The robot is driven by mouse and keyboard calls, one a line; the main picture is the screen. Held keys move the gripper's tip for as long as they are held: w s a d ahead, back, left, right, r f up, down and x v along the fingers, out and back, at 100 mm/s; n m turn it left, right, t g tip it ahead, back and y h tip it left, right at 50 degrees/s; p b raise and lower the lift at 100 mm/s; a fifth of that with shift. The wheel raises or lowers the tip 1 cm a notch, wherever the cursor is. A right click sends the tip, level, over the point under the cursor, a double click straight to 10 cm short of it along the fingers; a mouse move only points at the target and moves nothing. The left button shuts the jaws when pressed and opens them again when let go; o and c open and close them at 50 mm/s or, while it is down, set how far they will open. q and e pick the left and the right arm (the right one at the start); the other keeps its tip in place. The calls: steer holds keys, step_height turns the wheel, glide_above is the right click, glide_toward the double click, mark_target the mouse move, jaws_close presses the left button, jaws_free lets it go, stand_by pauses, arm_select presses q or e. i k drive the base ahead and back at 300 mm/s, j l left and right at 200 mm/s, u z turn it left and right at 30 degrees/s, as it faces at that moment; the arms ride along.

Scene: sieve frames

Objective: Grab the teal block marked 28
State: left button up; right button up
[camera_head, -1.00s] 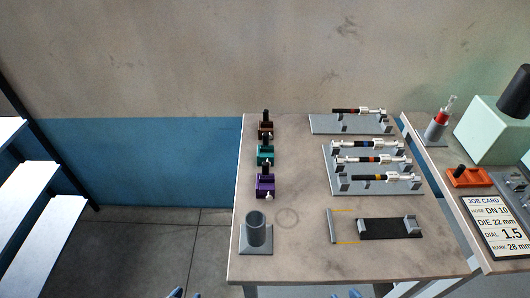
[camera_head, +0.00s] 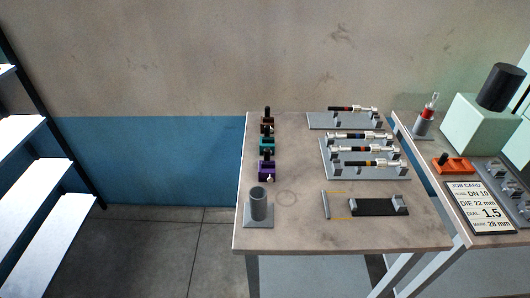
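A teal block (camera_head: 267,146) with a dark knob sits on the left part of the table, in a row between a brown block (camera_head: 267,127) behind it and a purple block (camera_head: 267,171) in front of it. Any number on the teal block is too small to read. Neither of my grippers shows in the head view now.
A grey cup on a square base (camera_head: 258,208) stands at the table's front left. Grey racks (camera_head: 330,172) with several rod-like tools fill the middle right. A black stand (camera_head: 375,208) lies in front. A side table at right holds a job card (camera_head: 481,206) and orange block (camera_head: 452,164).

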mark_target(267, 141)
steer(key=u, duration=1.3)
steer(key=i+j+u, duration=0.1)
steer(key=i+u, duration=0.15)
steer(key=i, duration=1.15)
steer(key=i+j+z, duration=0.1)
steer(key=i+z, duration=0.3)
steer(key=i+j+z, duration=0.4)
steer(key=i, duration=0.2)
steer(key=l, duration=0.1)
